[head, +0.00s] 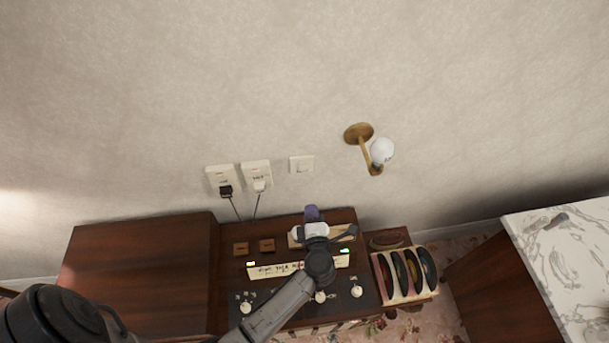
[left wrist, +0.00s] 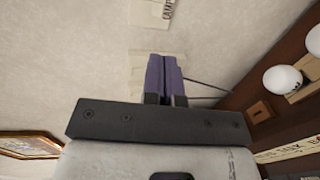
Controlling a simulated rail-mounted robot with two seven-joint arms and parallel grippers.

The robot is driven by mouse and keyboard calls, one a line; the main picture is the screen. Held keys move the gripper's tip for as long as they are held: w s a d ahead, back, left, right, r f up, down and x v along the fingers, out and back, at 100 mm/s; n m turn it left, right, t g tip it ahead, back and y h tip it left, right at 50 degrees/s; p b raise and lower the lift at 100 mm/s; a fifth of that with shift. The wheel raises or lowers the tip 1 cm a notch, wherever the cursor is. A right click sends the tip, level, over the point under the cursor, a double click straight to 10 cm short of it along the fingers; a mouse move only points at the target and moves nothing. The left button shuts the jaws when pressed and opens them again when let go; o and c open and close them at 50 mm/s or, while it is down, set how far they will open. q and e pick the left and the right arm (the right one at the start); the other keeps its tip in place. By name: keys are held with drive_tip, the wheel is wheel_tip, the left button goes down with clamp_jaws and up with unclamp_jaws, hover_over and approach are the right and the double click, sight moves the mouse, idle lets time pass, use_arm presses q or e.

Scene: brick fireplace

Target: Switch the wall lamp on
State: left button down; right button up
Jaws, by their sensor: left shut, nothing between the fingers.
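The wall lamp (head: 362,145) has a brass mount and a round white bulb with no visible glow, on the wall right of centre in the head view. A white switch plate (head: 301,164) is on the wall to its left. My left gripper (head: 312,212) is below this plate, over the dark cabinet, with purple fingers pointing toward the wall. In the left wrist view the gripper (left wrist: 165,60) is shut and empty, in front of pale wall; a pale plate partly behind the fingers is hard to make out. My right gripper is not in view.
Two sockets with plugs (head: 222,179) (head: 257,175) and hanging cords are left of the switch plate. A marble top (head: 570,245) stands at right.

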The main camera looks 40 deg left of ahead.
use_arm(q)
drive_tip(key=shift+s+a, duration=0.15)
idle(0.3)
approach(303, 170)
drive_tip(key=x, duration=0.7)
drive_tip(key=shift+a+p, duration=0.2)
drive_tip(key=shift+p, duration=0.15)
